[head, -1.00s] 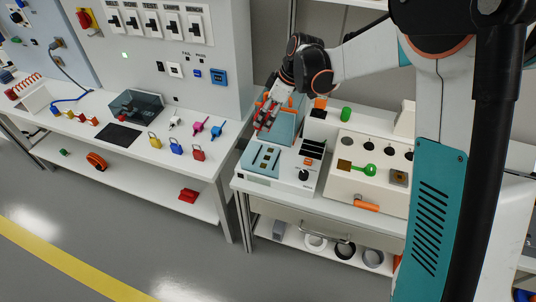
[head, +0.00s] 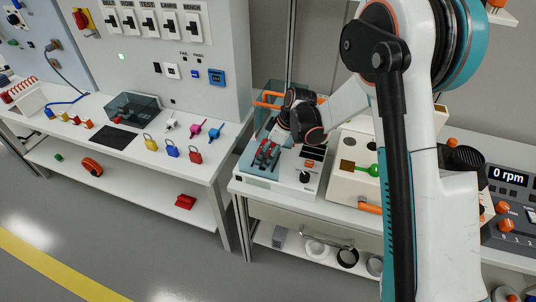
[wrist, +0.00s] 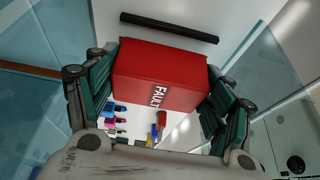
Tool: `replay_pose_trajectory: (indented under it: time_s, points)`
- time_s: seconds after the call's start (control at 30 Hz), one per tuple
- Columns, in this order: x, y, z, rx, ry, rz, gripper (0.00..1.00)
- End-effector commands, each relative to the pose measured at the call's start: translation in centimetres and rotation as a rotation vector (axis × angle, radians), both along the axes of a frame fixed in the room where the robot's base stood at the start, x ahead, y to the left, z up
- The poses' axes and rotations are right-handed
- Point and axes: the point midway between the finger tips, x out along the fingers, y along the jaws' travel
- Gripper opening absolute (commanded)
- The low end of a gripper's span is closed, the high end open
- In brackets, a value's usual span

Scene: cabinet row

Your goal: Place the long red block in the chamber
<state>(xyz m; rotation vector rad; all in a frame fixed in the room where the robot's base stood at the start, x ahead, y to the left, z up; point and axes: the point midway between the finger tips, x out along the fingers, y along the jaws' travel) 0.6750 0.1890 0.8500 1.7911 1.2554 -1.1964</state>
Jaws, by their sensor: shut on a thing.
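The long red block (wrist: 160,75), marked "FAULT", is between the green-padded fingers of my gripper (wrist: 155,100) in the wrist view. My gripper is shut on it. In the head view my gripper (head: 267,154) is low over the chamber (head: 256,182), a pale unit with a teal top at the left end of the right bench. The chamber's clear lid with an orange handle (head: 268,99) stands raised behind. My gripper hides much of the chamber's inside, and I cannot tell whether the block touches its floor.
A cream box (head: 347,182) with a green-handled part stands right of the chamber. A control unit with a black knob (head: 304,176) is beside it. Padlocks (head: 172,149) lie on the left bench. Another red object (head: 186,202) is on the lower shelf. Open floor lies in front.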

Motion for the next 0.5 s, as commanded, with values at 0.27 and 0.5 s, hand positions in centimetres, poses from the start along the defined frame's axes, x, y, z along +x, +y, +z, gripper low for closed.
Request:
replay_pose_trajectory:
  time_s: [0.27, 0.5]
  points:
    - [-0.02, 0.0, -0.77, 0.0, 0.0, 0.0, 0.41]
    - [-0.01, 0.0, -1.05, 0.0, 0.0, 0.0, 0.83]
